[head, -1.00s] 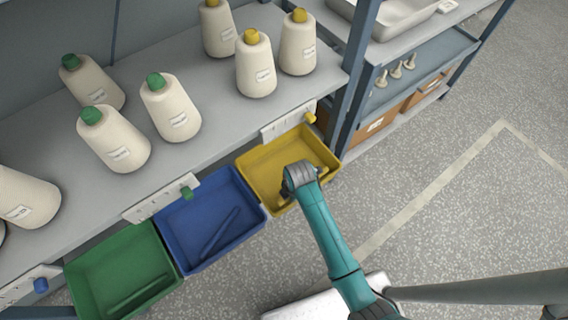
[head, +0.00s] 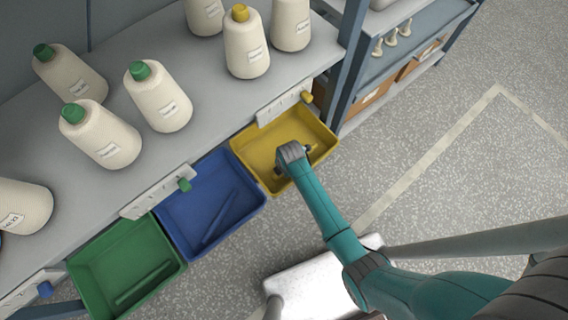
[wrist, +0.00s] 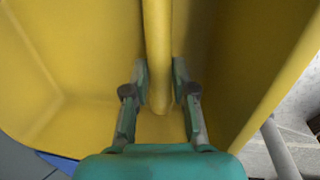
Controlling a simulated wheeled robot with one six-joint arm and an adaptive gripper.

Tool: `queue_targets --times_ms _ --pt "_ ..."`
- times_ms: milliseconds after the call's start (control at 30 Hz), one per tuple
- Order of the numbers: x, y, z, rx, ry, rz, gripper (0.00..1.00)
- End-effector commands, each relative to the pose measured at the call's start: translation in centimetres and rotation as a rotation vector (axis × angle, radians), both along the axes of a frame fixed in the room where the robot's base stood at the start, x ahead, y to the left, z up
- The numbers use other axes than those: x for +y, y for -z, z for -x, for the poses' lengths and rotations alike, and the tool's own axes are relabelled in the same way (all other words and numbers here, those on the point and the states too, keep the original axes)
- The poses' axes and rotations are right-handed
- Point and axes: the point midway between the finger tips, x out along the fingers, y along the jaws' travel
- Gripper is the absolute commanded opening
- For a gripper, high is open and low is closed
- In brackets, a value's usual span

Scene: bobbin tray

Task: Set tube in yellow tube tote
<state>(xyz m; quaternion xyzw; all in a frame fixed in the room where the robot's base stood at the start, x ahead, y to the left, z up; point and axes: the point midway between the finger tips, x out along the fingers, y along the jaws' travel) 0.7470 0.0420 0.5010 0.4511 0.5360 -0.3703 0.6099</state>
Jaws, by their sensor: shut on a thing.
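The yellow tote (head: 258,152) hangs at the shelf front, right of the blue tote. My gripper (wrist: 159,88) is shut on a yellow tube (wrist: 157,45), its two fingers on either side near the tube's near end. In the wrist view the yellow walls of the tote (wrist: 50,70) surround the tube and fingers. In the head view my gripper (head: 292,158) is over the tote and covers part of its inside. Whether the tube touches the tote floor cannot be told.
A blue tote (head: 183,222) and a green tote (head: 105,265) stand to the left, each with a tube of its own colour. Several cream bobbins (head: 246,55) stand on the shelf above. A shelf post (head: 345,75) rises just right of the yellow tote.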

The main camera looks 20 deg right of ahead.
Motion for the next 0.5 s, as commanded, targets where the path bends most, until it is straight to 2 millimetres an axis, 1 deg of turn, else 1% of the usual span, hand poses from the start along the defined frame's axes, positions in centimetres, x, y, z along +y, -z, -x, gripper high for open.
queue_targets --times_ms 33,133,467,500 --pt "0.00 0.60 0.01 0.001 0.000 0.000 0.00" --pt "0.00 1.16 0.00 0.000 0.000 0.000 0.00" --pt "0.00 1.38 0.00 -0.001 0.000 0.000 0.00" --pt "0.00 1.45 0.00 -0.001 0.000 0.000 0.28"
